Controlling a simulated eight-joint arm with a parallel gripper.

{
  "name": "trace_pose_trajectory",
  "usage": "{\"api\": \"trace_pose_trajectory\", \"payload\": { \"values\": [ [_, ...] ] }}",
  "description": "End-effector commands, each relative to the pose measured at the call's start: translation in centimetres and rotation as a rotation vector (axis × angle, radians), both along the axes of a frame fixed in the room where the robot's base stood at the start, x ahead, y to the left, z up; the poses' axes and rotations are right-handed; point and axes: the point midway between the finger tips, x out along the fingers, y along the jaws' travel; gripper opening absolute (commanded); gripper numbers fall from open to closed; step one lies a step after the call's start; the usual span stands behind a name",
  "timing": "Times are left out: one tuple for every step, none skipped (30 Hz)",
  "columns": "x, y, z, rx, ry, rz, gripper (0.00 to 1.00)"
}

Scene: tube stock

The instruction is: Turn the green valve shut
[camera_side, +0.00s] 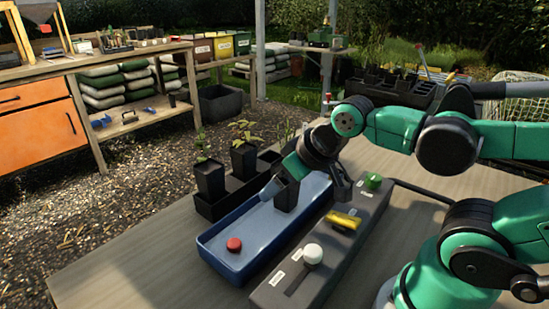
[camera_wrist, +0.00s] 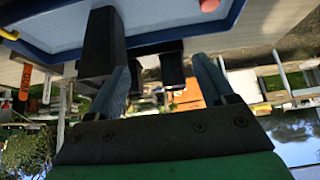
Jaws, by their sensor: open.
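The green valve (camera_side: 373,181) is a small green knob at the far end of a long dark grey panel (camera_side: 325,285) in the side view. My gripper (camera_side: 303,190) is open, pointing down over the blue tray, to the left of the valve and apart from it. A black pot (camera_side: 286,196) stands in the blue tray (camera_side: 222,268) close to one finger; whether they touch I cannot tell. In the wrist view, my gripper (camera_wrist: 165,62) shows two spread fingers, with the black pot (camera_wrist: 100,45) beside the left one. The valve is not seen there.
The panel also carries a yellow handle (camera_side: 343,220) and a white knob (camera_side: 312,254) in a slot. The near left tabletop (camera_side: 125,265) is clear.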

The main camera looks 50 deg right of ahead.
Motion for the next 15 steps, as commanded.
{"api": "trace_pose_trajectory", "payload": {
  "values": [
    [0.0,0.0,0.1,0.000,0.000,0.000,0.76],
    [0.0,0.0,0.2,0.000,0.000,0.000,0.76],
    [0.0,0.0,0.4,0.000,0.000,0.000,0.76],
    [0.0,0.0,0.6,0.000,0.000,0.000,0.76],
    [0.0,0.0,0.9,0.000,0.000,0.000,0.76],
    [0.0,0.0,1.4,0.000,0.000,0.000,0.76],
    [0.0,0.0,1.9,0.000,0.000,0.000,0.76],
    [0.0,0.0,2.4,0.000,0.000,0.000,0.76],
    [0.0,0.0,3.1,0.000,0.000,0.000,0.76],
    [0.0,0.0,3.6,0.000,0.000,0.000,0.76],
    [0.0,0.0,4.2,0.000,0.000,0.000,0.76],
    [0.0,0.0,5.0,0.000,0.000,0.000,0.76],
    [0.0,0.0,5.5,0.000,0.000,0.000,0.76],
    [0.0,-0.9,5.5,-0.019,0.021,-0.008,0.76],
    [0.0,-2.1,5.4,-0.047,0.054,-0.010,0.76]
  ]
}}
